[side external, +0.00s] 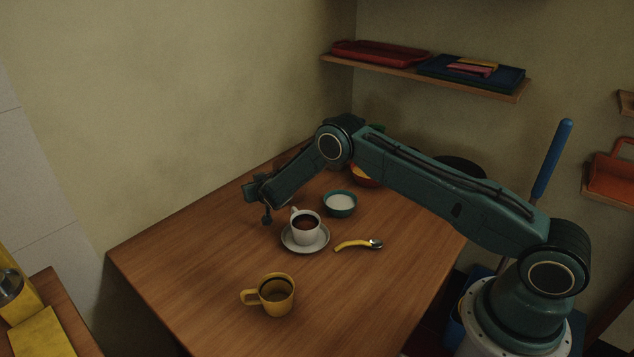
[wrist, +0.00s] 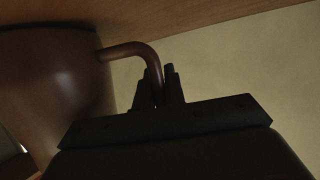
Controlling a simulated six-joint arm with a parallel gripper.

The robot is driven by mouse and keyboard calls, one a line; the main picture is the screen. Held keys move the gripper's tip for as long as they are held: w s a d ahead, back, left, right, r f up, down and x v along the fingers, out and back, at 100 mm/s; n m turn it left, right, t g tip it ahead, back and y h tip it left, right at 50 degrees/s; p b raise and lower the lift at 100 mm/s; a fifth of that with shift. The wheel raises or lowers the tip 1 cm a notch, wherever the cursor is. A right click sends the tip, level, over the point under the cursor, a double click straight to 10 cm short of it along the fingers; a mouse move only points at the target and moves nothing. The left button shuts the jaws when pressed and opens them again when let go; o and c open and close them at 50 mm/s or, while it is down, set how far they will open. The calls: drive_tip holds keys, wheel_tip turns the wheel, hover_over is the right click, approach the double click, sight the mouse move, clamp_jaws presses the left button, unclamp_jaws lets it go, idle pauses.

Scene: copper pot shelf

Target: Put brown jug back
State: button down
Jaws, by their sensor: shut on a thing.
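The brown jug (wrist: 65,90) fills the left of the wrist view, with its curved handle (wrist: 130,48) reaching to the right. My gripper (wrist: 160,88) is shut on this handle. The jug's top edge in the picture meets or lies close to a wooden surface (wrist: 200,17); I cannot tell whether they touch. In the side view my gripper (side external: 266,212) is over the far left part of the table, behind the white cup. I cannot make out the jug there.
On the table (side external: 190,265) stand a white cup (side external: 308,234) on a saucer (side external: 290,243), a yellow mug (side external: 276,297), a green bowl (side external: 340,204) and a yellow-handled spoon (side external: 355,245). An orange bowl (side external: 362,177) is partly behind my arm. A wall shelf (side external: 400,73) holds trays.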

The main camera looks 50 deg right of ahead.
drive_tip(key=c, duration=1.9)
unclamp_jaws()
drive_tip(key=shift+f, duration=0.2)
drive_tip(key=o, duration=0.4)
drive_tip(key=shift+r, duration=0.25)
drive_tip(key=shift+v, duration=5.95)
drive_tip(key=shift+r, duration=0.15)
